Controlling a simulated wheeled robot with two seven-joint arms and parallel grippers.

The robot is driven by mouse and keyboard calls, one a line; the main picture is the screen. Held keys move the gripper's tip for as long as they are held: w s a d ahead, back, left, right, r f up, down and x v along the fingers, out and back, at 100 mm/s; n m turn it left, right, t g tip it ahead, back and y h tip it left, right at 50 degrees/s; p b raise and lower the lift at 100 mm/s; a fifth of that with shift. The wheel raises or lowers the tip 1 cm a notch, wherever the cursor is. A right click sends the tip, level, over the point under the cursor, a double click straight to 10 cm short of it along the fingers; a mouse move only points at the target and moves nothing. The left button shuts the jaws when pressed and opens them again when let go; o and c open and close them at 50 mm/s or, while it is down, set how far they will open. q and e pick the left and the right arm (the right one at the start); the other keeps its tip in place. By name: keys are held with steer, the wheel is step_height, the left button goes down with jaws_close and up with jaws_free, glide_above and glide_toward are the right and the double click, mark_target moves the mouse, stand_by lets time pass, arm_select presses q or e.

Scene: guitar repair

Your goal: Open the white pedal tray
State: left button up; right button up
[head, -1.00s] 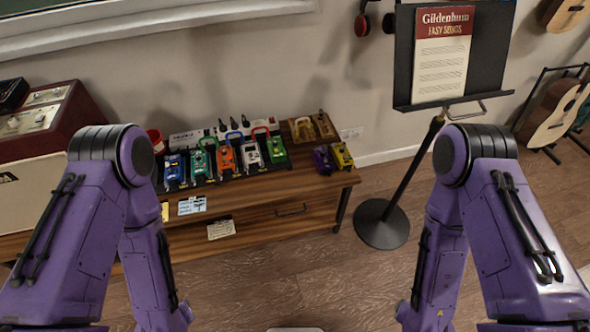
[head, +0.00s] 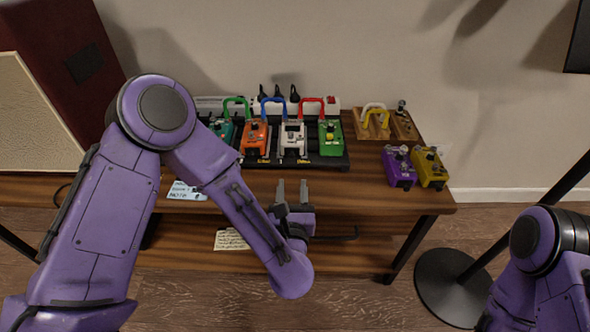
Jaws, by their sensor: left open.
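The white pedal (head: 293,140) sits on the black pedalboard (head: 262,162) between the orange pedal (head: 255,138) and the green pedal (head: 330,138). I cannot make out a separate tray on it at this size. The red patch cable (head: 312,101) and the blue patch cable (head: 273,102) arch behind it. My left gripper (head: 292,190) is open and empty. Its two fingers point up the picture toward the white pedal, and they appear below it, apart from it, near the table's front edge. My right gripper is out of view; only part of that arm shows at lower right.
A purple pedal (head: 398,167) and a yellow pedal (head: 430,168) stand on the wooden table (head: 365,195) at right. A wooden block (head: 372,126) with cables is behind them. A round stand base (head: 455,285) is on the floor at right.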

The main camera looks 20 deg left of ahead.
mark_target(293, 157)
arm_select(q)
steer(key=x, duration=0.9)
steer(key=shift+w+a, duration=0.1)
steer(key=shift+a, duration=0.1)
jaws_close()
steer(key=shift+d, duration=0.1)
